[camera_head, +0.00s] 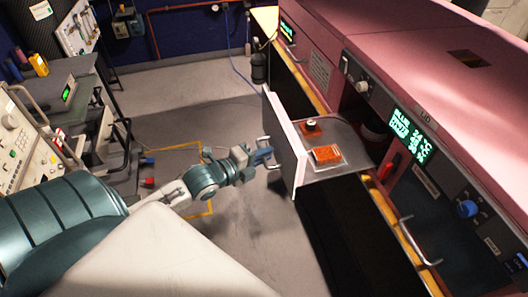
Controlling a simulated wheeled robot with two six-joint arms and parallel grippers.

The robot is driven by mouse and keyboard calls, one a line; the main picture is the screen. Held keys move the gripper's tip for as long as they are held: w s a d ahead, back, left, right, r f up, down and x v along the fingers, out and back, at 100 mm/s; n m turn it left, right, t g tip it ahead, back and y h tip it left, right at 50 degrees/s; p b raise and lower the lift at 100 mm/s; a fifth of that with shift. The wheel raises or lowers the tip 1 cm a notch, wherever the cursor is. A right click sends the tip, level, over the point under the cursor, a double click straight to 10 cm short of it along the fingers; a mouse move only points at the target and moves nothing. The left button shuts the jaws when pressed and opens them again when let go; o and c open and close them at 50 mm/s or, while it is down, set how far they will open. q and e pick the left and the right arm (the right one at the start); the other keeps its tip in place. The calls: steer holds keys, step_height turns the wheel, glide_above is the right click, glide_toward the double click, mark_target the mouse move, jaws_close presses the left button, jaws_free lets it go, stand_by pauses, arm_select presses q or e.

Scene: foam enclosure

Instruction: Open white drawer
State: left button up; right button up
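The white drawer (284,139) stands pulled out from the pink machine, its white front panel facing left. Its metal tray (338,133) shows behind the panel, with orange items on it. A thin metal handle (265,139) is on the outer face of the panel. My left gripper (264,156) is at this handle and covers its middle. The fingers are small and overlap the handle, so I cannot tell whether they are closed around it. My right gripper is not in view.
The pink machine (425,70) fills the right side, with a lit display (412,135) and another handle (415,241) lower down. A bench with instruments (22,140) stands at the left. The grey floor (190,82) between them is mostly clear.

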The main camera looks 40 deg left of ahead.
arm_select(q)
steer(key=shift+o, duration=0.2)
steer(key=shift+r, duration=0.1)
